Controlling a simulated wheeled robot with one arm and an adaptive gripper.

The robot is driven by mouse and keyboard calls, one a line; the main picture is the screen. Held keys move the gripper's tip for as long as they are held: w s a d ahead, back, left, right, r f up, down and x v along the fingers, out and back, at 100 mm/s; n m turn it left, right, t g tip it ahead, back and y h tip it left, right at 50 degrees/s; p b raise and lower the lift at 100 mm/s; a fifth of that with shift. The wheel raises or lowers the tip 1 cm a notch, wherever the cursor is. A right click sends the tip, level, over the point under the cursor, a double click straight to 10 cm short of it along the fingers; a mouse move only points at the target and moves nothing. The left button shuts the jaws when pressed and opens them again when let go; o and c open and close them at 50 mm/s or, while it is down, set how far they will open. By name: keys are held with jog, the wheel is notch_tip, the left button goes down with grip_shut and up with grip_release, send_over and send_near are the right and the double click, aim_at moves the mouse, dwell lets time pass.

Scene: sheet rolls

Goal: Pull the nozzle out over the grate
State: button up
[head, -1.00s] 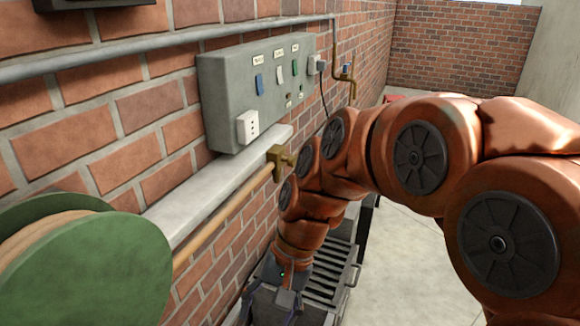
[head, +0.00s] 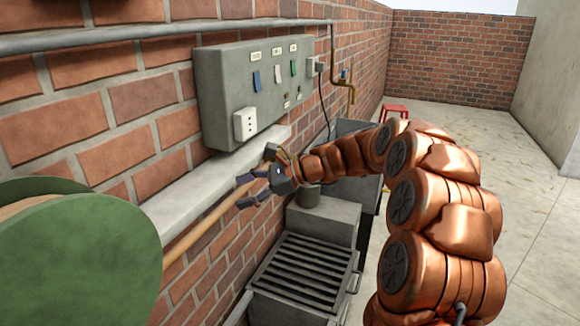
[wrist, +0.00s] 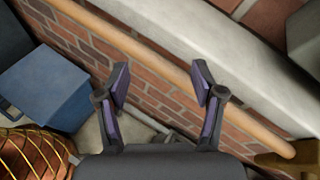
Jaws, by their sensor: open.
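The brass nozzle (head: 271,152) is at the far end of a tan hose (head: 200,234) along the brick wall, partly hidden by my wrist. In the wrist view the nozzle (wrist: 288,161) is at the lower right, outside my fingers. My gripper (head: 246,190) is open and empty beside the hose, just short of the nozzle. In the wrist view the hose (wrist: 150,62) crosses diagonally beyond the open fingers (wrist: 162,74); I cannot tell whether they touch it. The grate (head: 306,270), dark parallel bars on a grey box, is below and right of my gripper.
A green reel (head: 85,265) stands at the left. A grey switch box (head: 220,95) with a white socket (head: 245,124) is on the wall above a pale ledge (head: 190,190). A red stool (head: 394,112) stands far back. The floor (head: 530,210) at the right is clear.

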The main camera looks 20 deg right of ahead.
jog(key=w+d+f+m+t+b, duration=0.1)
jog(key=w+d+f+m+t, duration=0.15)
jog(key=w+d+m, duration=0.4)
jog(key=w+d+f+m+t+h+b, duration=0.1)
jog(key=w+d+t, duration=0.25)
jog(key=d, duration=0.65)
jog(key=w+d+f+m+t+b, duration=0.1)
jog(key=w+d+f+m+t, duration=0.15)
jog(key=w+d+m, duration=0.4)
jog(key=shift+w+a+r+n+t+p, duration=0.15)
jog(key=shift+w+a+r+n+p, duration=0.1)
jog(key=shift+w+a+n, duration=0.5)
jog(key=shift+w+a+r+n+t+p, duration=0.1)
jog(key=shift+w+a+r+n+p, duration=0.1)
jog(key=shift+w+a+n, duration=0.55)
jog(key=shift+w+a, duration=0.1)
jog(key=shift+w, duration=0.15)
jog(key=shift+c, duration=0.3)
grip_shut()
